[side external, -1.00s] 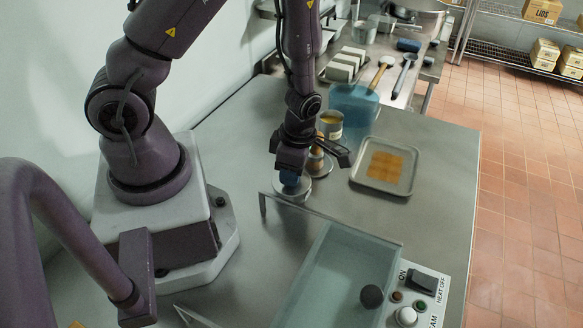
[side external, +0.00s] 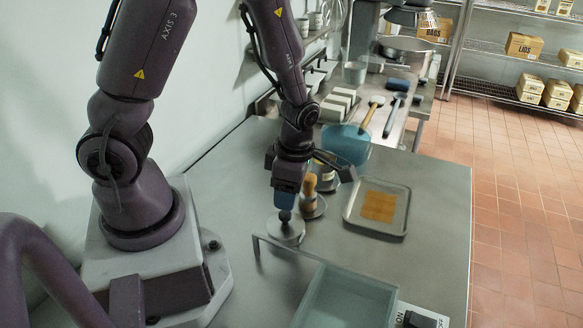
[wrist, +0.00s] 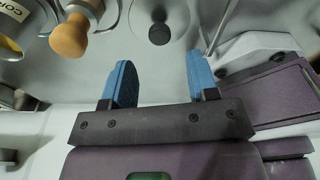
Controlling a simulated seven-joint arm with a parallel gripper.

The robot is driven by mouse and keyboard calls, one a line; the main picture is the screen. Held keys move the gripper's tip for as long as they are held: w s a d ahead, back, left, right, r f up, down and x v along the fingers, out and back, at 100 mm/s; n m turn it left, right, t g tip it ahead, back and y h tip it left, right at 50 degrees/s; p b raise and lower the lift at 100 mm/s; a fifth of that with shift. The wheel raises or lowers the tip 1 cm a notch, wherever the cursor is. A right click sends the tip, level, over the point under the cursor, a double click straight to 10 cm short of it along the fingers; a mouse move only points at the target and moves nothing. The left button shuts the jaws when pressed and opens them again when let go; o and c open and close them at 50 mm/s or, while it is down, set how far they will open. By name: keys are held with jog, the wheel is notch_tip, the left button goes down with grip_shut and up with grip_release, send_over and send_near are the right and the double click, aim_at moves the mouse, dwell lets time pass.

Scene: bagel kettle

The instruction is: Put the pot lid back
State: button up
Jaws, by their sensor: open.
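The round grey metal lid (side external: 286,231) with a dark ball knob lies flat on the steel counter, behind the thin metal frame. It also shows in the wrist view (wrist: 160,18), its knob facing me. My gripper (side external: 285,204) is above the knob with blue fingers pointing down. In the wrist view my gripper (wrist: 160,72) is open and empty, and the knob lies beyond the fingertips, roughly centred between them. The open-topped bluish rectangular tank (side external: 345,293) stands at the bottom of the side view, partly cut off. I cannot tell whether it is the pot.
A wooden-knobbed object (side external: 309,188) stands close beside the lid and gripper; its knob is near in the wrist view (wrist: 69,38). A labelled can (wrist: 10,30) is beyond it. A tray (side external: 379,222) with orange-brown squares lies right. Counter right of the lid is bare.

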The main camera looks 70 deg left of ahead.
jog(key=s+d+r+m+t, duration=0.2)
jog(key=s+r+m+t, duration=0.1)
jog(key=r+m, duration=0.9)
jog(key=s+d+r+m+t, duration=0.1)
jog(key=s+r+m+t, duration=0.1)
jog(key=r+m, duration=1)
jog(key=shift+s+d+m+t+h, duration=0.4)
jog(key=shift+m+t, duration=0.5)
jog(key=shift+m, duration=1.8)
jog(key=shift+r, duration=0.1)
